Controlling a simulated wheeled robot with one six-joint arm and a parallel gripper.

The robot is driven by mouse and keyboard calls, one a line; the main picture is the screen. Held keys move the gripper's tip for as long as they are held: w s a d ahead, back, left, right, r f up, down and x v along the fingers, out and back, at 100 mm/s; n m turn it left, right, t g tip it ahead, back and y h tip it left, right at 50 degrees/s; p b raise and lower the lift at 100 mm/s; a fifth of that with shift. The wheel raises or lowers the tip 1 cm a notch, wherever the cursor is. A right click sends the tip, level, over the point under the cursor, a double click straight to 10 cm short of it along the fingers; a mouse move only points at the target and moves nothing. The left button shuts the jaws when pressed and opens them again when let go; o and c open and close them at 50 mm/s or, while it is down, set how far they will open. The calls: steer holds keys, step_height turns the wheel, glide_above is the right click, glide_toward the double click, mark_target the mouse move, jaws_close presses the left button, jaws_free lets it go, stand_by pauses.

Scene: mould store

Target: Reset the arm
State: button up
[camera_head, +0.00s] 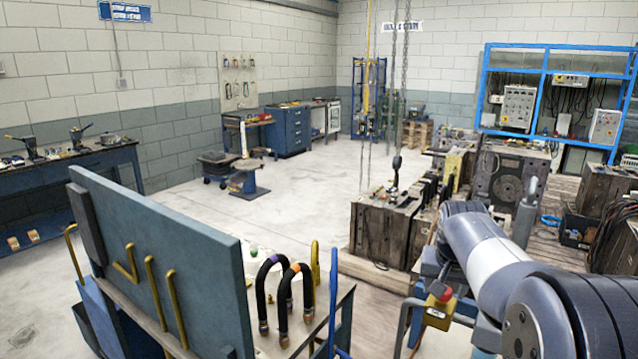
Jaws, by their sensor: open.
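My arm (495,262) comes in from the lower right corner, with dark grey joints and a pale link. It reaches up and left to a rounded grey joint, then bends down out of clear sight. My gripper does not show in this view; it is out of frame or hidden behind the arm. Nothing held can be seen.
Close by on the left stands a cart with a blue-grey upright panel (160,265) and black hoses (268,290). A yellow box with a red button (437,309) is beside my arm. Wooden-sided mould blocks (378,236) stand ahead. The pale floor (310,195) is largely clear at centre.

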steer(key=shift+d+n+y+b, duration=0.1)
steer(key=shift+n+y+b, duration=0.4)
steer(key=shift+n, duration=1.1)
steer(key=shift+d+n+y+b, duration=0.1)
steer(key=shift+n+y+b, duration=0.15)
steer(key=shift+n+y, duration=0.9)
steer(key=shift+s+r+n+h, duration=0.2)
steer(key=shift+r+n+h, duration=0.05)
steer(key=shift+r, duration=0.2)
steer(key=shift+s+r+n+h, duration=0.2)
steer(key=shift+r, duration=0.25)
